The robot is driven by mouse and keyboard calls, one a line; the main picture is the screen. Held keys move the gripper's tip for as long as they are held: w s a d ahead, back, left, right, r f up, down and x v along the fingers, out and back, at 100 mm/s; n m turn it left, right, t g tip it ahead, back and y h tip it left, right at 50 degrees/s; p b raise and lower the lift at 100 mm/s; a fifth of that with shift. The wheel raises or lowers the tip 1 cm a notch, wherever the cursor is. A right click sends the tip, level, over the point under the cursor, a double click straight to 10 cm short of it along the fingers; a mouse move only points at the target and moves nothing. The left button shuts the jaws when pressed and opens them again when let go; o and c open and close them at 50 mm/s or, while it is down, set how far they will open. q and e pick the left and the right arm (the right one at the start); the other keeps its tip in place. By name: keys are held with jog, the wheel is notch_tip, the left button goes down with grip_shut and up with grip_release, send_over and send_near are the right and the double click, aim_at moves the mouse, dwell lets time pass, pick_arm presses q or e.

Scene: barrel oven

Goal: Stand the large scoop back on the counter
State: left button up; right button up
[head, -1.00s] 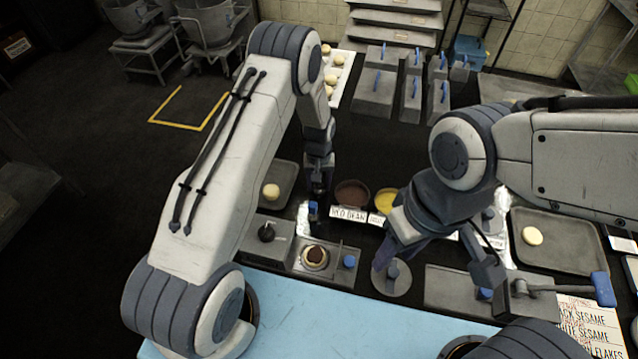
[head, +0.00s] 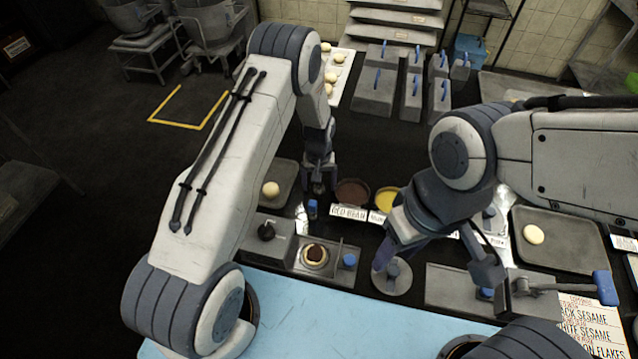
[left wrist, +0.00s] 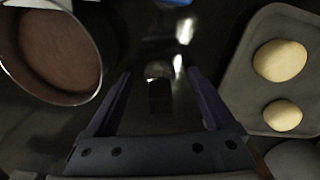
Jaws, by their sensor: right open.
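A small blue-topped tool (head: 313,209), which may be the large scoop, stands on the dark counter beside the topping bowls. My left gripper (head: 320,186) is just behind and above it, apart from it. In the left wrist view my left gripper (left wrist: 160,88) has its fingers wide apart. A dark, narrow object (left wrist: 159,96) with a pale top shows between them, not touching either finger; I cannot tell what it is. A bit of blue (left wrist: 178,3) shows at the top edge. My right gripper (head: 433,260) is open and empty above the counter.
A brown bowl (head: 352,191) and a yellow bowl (head: 387,201) stand to the right of my left gripper. A tray with buns (head: 285,181) is to its left. A round lid (head: 392,277) lies near my right gripper. The blue mat (head: 310,312) is clear.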

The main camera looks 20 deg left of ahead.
pick_arm(q)
jog(key=shift+r, duration=0.55)
notch_tip(320, 180, up, 8)
jog(key=b, duration=0.2)
jog(key=shift+r+b, duration=0.2)
jog(key=shift+b, duration=0.2)
jog(key=shift+r, duration=0.5)
jog(key=shift+s+d+r, duration=0.1)
jog(key=shift+d+r, duration=0.05)
jog(key=s+d+r+m, duration=0.5)
jog(key=s+d+r, duration=0.5)
jog(key=s+r, duration=0.25)
jog(key=s+r+m, duration=0.2)
jog(key=s, duration=0.7)
jog(key=s+r+m+h, duration=0.1)
jog(key=s+r+m, duration=0.1)
jog(key=s, duration=0.7)
jog(key=shift+s+r+m, duration=0.25)
jog(key=shift+s+m, duration=0.15)
jog(key=shift+m, duration=0.3)
